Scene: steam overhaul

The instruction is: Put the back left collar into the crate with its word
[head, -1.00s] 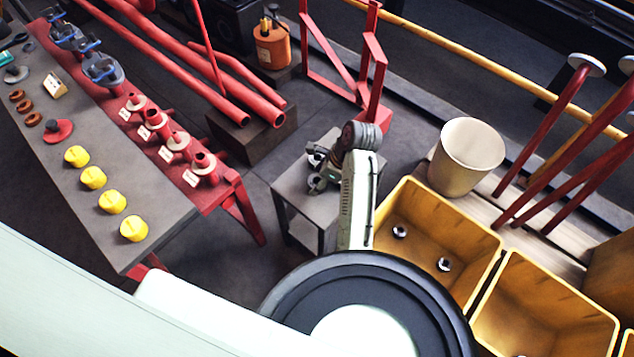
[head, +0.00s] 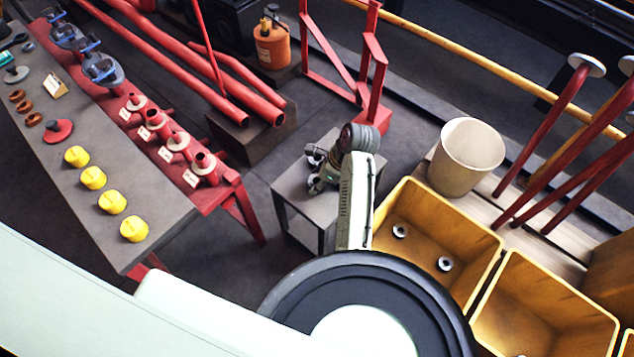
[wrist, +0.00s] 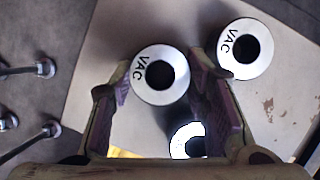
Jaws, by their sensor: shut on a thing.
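In the wrist view my gripper (wrist: 160,82) is shut on a pale metal ring collar (wrist: 142,88) lettered VAC, which sits between the two fingers. A second VAC collar (wrist: 229,64) lies outside the right finger, and a third, bright collar (wrist: 180,146) shows partly below, its word hidden. In the head view my gripper (head: 317,172) is over the small grey stand (head: 292,190), and the collars there are too small to read. Two collars lie apart in the near yellow crate (head: 482,274). A second yellow crate (head: 545,300) stands to its right. No crate word is legible.
A cream bin (head: 458,172) stands behind the near crate, with red posts (head: 545,140) to its right. At left is a long bench (head: 150,215) with yellow knobs and red fittings. Dark floor lies between bench and stand.

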